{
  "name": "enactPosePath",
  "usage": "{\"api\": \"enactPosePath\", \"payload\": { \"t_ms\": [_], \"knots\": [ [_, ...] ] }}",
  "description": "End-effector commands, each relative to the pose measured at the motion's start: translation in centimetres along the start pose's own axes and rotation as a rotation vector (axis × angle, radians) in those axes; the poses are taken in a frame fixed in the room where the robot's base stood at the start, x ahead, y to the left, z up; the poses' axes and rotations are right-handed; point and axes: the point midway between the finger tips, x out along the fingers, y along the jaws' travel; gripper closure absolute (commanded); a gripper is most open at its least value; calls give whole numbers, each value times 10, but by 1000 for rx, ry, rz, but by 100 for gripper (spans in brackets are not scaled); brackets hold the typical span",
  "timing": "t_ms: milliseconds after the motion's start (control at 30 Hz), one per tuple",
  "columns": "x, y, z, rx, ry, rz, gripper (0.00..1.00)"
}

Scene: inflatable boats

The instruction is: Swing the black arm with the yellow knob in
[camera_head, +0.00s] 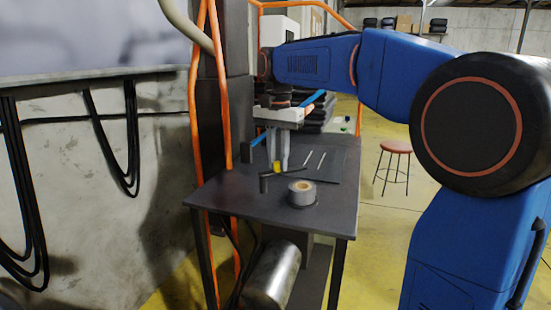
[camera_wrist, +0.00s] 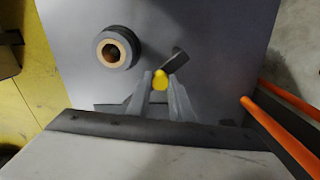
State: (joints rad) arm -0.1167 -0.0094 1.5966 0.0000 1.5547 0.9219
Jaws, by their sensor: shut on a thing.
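The yellow knob (camera_head: 277,167) is between the fingertips of my gripper (camera_head: 277,164), low over the dark table. In the wrist view the yellow knob (camera_wrist: 161,79) shows between the two grey fingers of my gripper (camera_wrist: 160,82), which are shut on it. The thin black arm (camera_head: 318,180) lies along the tabletop to the right of the knob. Part of a dark bar also shows left of the fingers in the wrist view (camera_wrist: 112,107). The fingers hide where the knob meets the arm.
Orange tubing (camera_head: 195,130) runs up the left side. A red stool (camera_head: 396,148) stands right of the table (camera_head: 240,205).

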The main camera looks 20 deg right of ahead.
Motion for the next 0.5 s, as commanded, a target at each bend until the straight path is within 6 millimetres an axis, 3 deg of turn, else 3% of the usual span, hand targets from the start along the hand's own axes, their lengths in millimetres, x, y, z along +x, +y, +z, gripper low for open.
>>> {"api": "enactPosePath", "payload": {
  "t_ms": [500],
  "knots": [
    [0, 13, 17, 468, 1, -1, 100]
  ]
}}
